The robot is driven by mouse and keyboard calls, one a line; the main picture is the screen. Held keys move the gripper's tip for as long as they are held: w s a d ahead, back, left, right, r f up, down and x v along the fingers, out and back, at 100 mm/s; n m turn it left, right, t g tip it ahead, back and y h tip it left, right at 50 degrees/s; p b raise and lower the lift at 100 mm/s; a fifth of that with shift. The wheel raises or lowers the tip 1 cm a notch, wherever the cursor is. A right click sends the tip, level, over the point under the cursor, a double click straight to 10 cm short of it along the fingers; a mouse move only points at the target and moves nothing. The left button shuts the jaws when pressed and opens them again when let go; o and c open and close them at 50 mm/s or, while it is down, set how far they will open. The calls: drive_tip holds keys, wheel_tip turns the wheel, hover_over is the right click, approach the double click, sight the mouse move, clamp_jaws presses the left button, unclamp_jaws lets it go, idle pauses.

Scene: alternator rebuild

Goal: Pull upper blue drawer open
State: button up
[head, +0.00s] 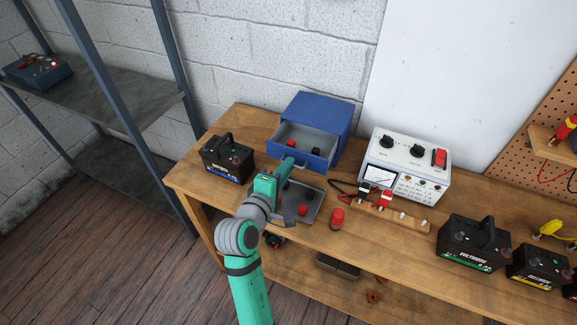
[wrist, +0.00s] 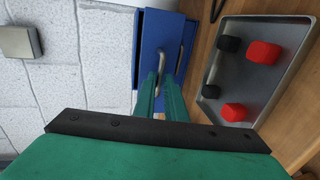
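The blue drawer cabinet (head: 322,112) stands at the back of the wooden bench against the wall. Its upper blue drawer (head: 297,151) is pulled out, showing a grey inside with a red and a dark knob. The cabinet also shows in the wrist view (wrist: 150,28). My gripper (head: 286,166) is at the front of the upper drawer. In the wrist view my gripper's two green fingers (wrist: 161,82) lie close on either side of the upper drawer's metal handle (wrist: 160,62) and look shut on it. A lower handle (wrist: 182,52) is beside them, apart from the fingers.
A metal tray (head: 316,207) with red and black knobs lies below the drawer, under my gripper. A black battery (head: 227,158) stands at left, and a white test unit (head: 405,165) at right. A red cylinder (head: 337,217) stands near the tray.

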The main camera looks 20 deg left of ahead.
drive_tip(key=shift+o, duration=1.2)
drive_tip(key=shift+d, duration=0.15)
drive_tip(key=v, duration=1.1)
